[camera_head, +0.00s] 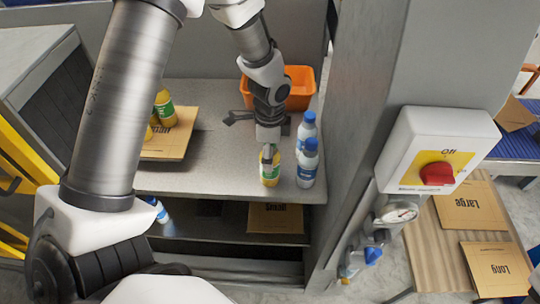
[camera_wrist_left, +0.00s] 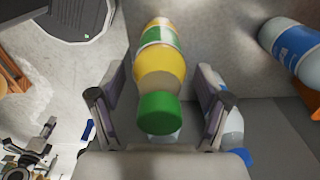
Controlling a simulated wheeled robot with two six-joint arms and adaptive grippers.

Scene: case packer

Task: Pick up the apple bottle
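The apple bottle (camera_head: 270,172), yellow with a green and white label, stands on the grey shelf near its front edge. In the left wrist view the bottle (camera_wrist_left: 160,72) shows its green cap toward me, between the two fingers. My left gripper (camera_head: 268,150) comes down over the bottle from behind and above, partly covering its top. In the wrist view the left gripper (camera_wrist_left: 160,105) is open, with a gap on each side of the cap. My right gripper is not in view.
Two blue-capped water bottles (camera_head: 307,165) stand close right of the apple bottle. An orange bin (camera_head: 300,88) is behind. More yellow bottles (camera_head: 163,103) are by a cardboard piece (camera_head: 172,140) at left. A grey post with a red switch (camera_head: 437,174) stands at right.

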